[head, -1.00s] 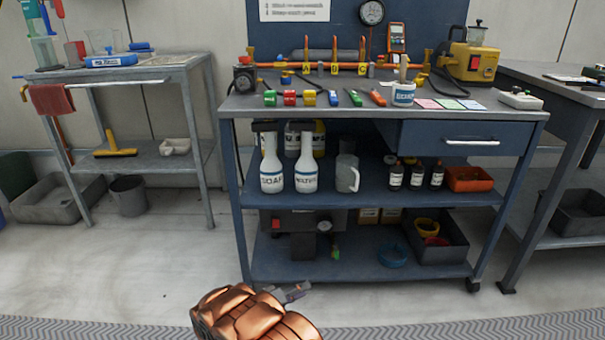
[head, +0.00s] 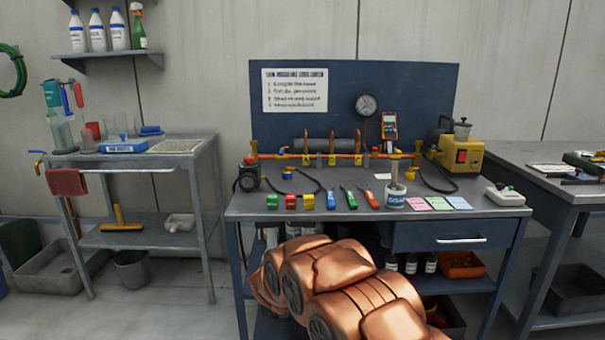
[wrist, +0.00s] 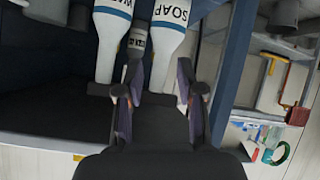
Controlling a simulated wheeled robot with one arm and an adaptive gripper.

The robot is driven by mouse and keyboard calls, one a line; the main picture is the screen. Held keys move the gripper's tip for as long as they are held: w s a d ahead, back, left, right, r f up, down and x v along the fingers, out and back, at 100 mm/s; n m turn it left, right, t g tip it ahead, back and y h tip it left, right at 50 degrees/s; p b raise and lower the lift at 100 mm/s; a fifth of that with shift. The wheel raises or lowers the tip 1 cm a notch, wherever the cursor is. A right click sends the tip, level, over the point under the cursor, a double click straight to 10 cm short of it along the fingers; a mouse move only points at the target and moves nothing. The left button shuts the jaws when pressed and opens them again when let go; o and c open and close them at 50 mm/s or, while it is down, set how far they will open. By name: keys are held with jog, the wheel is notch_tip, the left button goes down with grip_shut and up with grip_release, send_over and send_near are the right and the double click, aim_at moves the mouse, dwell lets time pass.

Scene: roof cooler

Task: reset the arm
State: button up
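My gripper (wrist: 158,85) is open in the wrist view, with its two dark fingers apart and nothing seen held between them. The white SOAP bottle (wrist: 167,45) and a second white lettered bottle (wrist: 111,35) show upside down beyond the fingertips; I cannot tell the exact gap. In the head view my copper-coloured arm rises in front of the blue cart (head: 375,212), and my gripper is hidden there.
A grey side table (head: 190,147) stands left, another bench (head: 560,185) right. A wall shelf (head: 110,54) with bottles is upper left. Floor between left table and cart is clear.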

jog(key=s+d+r+g+y+p, duration=0.25)
jog(key=s+r+p, duration=0.35)
jog(key=s+r, duration=0.4)
jog(key=s+d+r+g+y+p, duration=0.1)
jog(key=s+d+r+g+p, duration=0.4)
jog(key=s+r, duration=0.55)
jog(key=s+d+r+m+g+h+p, duration=0.1)
jog(key=s+d+r+p, duration=0.3)
jog(key=s, duration=0.7)
jog(key=s+d+r+m+g+h+p, duration=0.1)
jog(key=s+d+r+g+p, duration=0.1)
jog(key=s+d+r+p, duration=0.3)
jog(key=s+d+r+m+g+h+p, duration=0.1)
jog(key=s+d+r+p, duration=0.3)
jog(key=s+d, duration=0.5)
jog(key=s+g+h+p, duration=0.1)
jog(key=s, duration=0.9)
jog(key=shift+d+r+m+g, duration=0.2)
jog(key=shift+r+m+g, duration=0.1)
jog(key=shift+g, duration=0.05)
